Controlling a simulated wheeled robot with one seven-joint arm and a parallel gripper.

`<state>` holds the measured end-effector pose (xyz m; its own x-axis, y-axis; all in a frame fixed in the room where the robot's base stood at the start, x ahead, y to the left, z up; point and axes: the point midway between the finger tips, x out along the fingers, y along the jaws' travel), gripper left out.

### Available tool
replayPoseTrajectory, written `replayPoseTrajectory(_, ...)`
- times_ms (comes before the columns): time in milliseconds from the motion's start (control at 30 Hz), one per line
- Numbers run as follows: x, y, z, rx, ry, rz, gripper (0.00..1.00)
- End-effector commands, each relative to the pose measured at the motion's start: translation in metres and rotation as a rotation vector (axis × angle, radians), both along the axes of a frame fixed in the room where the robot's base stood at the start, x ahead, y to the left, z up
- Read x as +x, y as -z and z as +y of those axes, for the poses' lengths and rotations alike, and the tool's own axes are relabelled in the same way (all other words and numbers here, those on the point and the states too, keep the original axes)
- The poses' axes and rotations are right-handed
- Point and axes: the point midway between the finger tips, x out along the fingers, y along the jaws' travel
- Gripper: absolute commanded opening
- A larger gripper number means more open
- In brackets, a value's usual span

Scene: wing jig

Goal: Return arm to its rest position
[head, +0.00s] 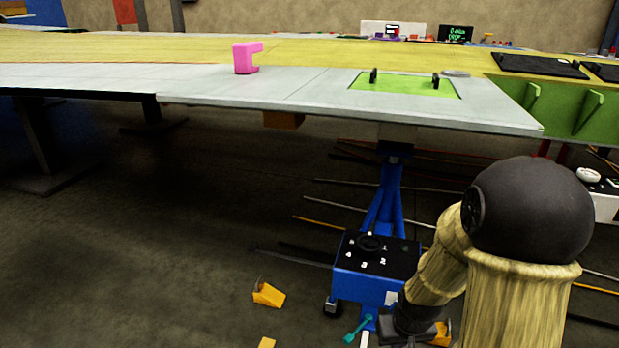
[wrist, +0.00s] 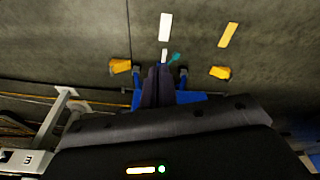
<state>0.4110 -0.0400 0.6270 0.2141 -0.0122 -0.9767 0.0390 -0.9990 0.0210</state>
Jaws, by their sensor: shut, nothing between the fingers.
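My arm (head: 515,290), with wood-patterned links and a large black round joint, stands at the lower right of the head view. It bends down to a dark wrist part at the bottom edge, where the fingers cannot be made out. In the wrist view, my gripper (wrist: 158,86) shows as two dark fingers shut together with nothing between them. It points over the floor, and the blue wheeled stand (wrist: 188,97) shows behind the fingers. Whether they touch it I cannot tell.
The grey wing panel (head: 330,100) carries a pink clamp-like piece (head: 242,59) and a green recess (head: 400,86). The blue wheeled stand (head: 365,285) is close left of my arm. Yellow chocks (head: 268,294) lie on the floor. Open floor (head: 130,260) extends left.

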Motion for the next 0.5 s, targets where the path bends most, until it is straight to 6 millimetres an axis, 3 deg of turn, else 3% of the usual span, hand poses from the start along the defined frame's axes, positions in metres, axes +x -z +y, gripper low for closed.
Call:
replayPoseTrajectory(33, -0.006, -0.015, 0.006, -0.005, 0.000, -0.009, 0.00)
replayPoseTrajectory(200, -0.029, -0.046, 0.021, -0.003, 0.017, -0.011, 0.00)
replayPoseTrajectory(500, -0.061, -0.078, 0.039, 0.019, 0.035, -0.019, 0.00)
